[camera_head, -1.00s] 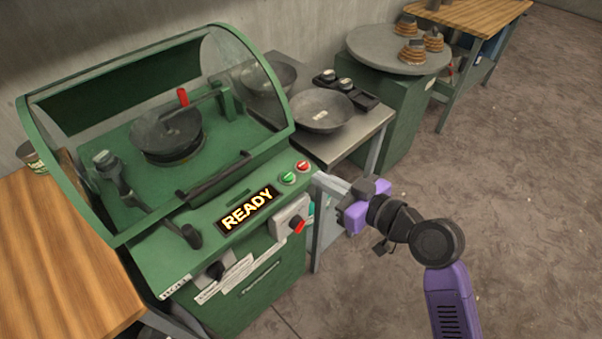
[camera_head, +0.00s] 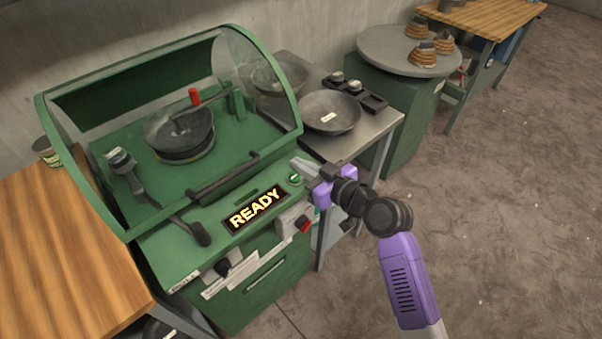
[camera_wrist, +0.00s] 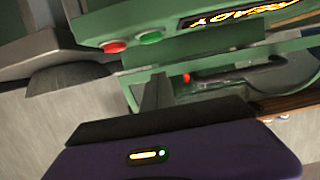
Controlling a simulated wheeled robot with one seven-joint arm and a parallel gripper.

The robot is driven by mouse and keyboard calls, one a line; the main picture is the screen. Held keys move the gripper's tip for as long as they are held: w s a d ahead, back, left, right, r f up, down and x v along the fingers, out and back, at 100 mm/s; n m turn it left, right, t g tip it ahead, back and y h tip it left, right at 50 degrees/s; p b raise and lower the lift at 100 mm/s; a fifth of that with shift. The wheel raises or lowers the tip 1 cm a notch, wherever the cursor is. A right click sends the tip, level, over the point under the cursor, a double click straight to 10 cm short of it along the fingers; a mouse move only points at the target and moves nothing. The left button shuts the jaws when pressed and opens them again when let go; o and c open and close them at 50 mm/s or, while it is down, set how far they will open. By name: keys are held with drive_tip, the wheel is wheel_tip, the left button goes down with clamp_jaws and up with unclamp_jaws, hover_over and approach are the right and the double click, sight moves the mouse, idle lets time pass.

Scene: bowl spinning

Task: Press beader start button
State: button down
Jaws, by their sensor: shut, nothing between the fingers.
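The green beader machine (camera_head: 190,262) stands at the left with its "READY" display (camera_head: 257,208) lit. A green button (camera_head: 295,180) sits on its front panel right of the display. It also shows in the wrist view (camera_wrist: 151,38), beside a red button (camera_wrist: 114,47). The red button is hidden behind my gripper in the head view. My gripper (camera_head: 298,164) is shut and empty, its tip over the panel's right end near the buttons. In the wrist view my gripper finger (camera_wrist: 153,94) shows below the panel edge. I cannot tell whether it touches the panel.
A curved clear guard (camera_head: 262,85) covers the machine's spinning head. A red-tipped knob (camera_head: 304,225) sticks out of the front. A metal side table (camera_head: 375,135) with a bowl (camera_head: 331,112) stands behind my gripper. A wooden table (camera_head: 60,250) is at left. Open floor lies right.

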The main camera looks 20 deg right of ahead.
sight(301, 185)
drive_tip(key=shift+f, duration=2.05)
